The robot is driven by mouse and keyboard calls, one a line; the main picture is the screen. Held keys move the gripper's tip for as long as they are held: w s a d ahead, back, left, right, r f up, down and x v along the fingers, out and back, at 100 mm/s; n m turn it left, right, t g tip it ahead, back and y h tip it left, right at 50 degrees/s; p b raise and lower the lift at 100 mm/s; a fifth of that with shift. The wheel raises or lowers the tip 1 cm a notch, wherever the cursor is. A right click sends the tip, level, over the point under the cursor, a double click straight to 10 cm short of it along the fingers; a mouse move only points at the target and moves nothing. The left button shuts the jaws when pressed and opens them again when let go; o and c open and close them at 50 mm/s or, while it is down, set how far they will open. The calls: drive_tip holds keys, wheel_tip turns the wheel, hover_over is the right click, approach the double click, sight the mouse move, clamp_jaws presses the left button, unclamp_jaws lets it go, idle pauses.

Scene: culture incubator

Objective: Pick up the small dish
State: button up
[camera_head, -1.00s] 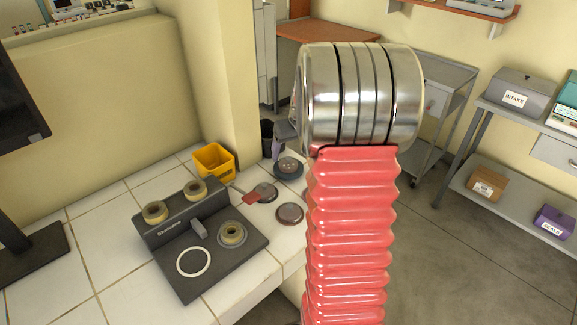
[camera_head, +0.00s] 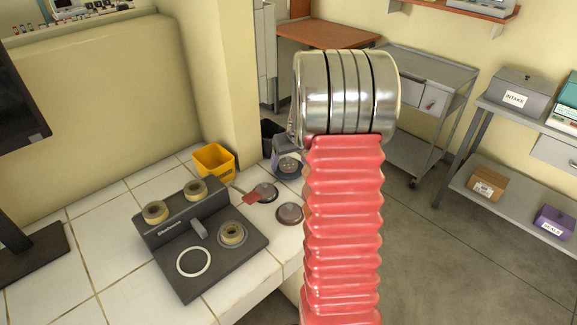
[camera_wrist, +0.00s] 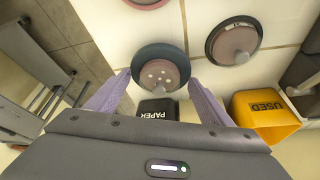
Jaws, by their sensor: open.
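Several small round dishes lie on the white tiled counter. One reddish-brown dish with pale dots (camera_wrist: 160,76) sits on a wider dark round base (camera_wrist: 148,54); this dish also shows in the head view (camera_head: 288,165), partly covered by my gripper. In the wrist view my gripper (camera_wrist: 159,83) is open, its two purple-grey fingers on either side of this dish's near part, with nothing held. I cannot tell whether they touch it. Another dish with a pale knob (camera_wrist: 235,42) lies to the right, and a reddish one (camera_wrist: 147,2) is cut off at the top edge.
A yellow bin marked USED (camera_wrist: 266,112) stands right of my gripper, and a black bin marked PAPER (camera_wrist: 158,107) shows just beyond the palm. A dark device with rings (camera_head: 205,235) and a red-ended tool (camera_head: 249,197) lie on the counter.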

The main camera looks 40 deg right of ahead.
drive_tip(key=shift+c, duration=0.5)
drive_tip(key=c, duration=1.1)
